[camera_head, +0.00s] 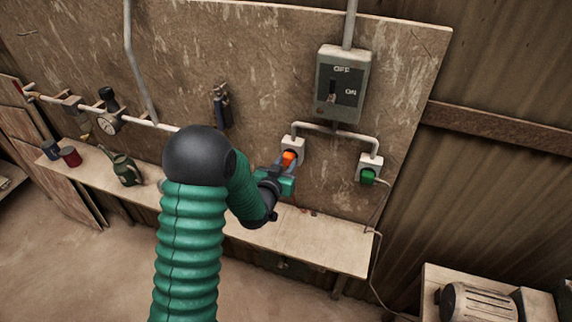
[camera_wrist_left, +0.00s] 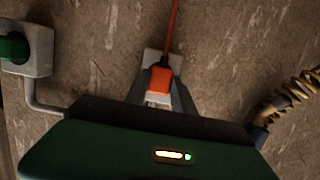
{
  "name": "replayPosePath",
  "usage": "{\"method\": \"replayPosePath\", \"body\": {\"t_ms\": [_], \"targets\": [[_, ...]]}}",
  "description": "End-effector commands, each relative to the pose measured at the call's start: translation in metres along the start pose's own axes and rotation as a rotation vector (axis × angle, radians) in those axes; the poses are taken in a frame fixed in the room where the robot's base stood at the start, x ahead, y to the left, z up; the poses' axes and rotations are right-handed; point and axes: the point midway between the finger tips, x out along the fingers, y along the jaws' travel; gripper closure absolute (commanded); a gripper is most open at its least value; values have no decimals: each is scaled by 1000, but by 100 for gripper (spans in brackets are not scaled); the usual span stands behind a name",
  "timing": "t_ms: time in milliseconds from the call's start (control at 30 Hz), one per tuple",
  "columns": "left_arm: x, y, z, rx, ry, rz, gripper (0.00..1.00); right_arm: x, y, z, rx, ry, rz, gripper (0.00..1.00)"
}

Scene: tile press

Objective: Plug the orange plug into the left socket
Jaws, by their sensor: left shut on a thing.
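The orange plug (camera_head: 289,158) is at the front of the left socket (camera_head: 297,144) on the wall board. My left gripper (camera_head: 284,168) is shut on the orange plug. In the left wrist view the orange plug (camera_wrist_left: 160,80) sits between the two dark fingers, with its orange cord running up. The pale socket (camera_wrist_left: 150,56) shows behind it. The plug overlaps the socket face, and I cannot tell how deep it sits. My right gripper is in neither view.
A green plug (camera_head: 367,176) sits in the right socket (camera_head: 372,162). A switch box (camera_head: 342,85) marked OFF and ON is above. A motor (camera_head: 480,302) stands at lower right.

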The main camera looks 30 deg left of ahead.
Motion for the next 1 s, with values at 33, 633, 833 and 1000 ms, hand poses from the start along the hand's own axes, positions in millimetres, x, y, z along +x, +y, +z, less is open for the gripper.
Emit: {"method": "replayPosePath", "body": {"t_ms": [33, 633, 833, 1000], "targets": [[1, 0, 0, 0, 1, 0, 100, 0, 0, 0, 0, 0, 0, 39], [5, 0, -1, 0, 0, 0, 45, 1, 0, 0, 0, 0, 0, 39], [-1, 0, -2, 0, 0, 0, 45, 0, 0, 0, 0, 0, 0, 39], [-32, 0, -2, 0, -1, -1, 45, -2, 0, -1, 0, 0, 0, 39]]}}
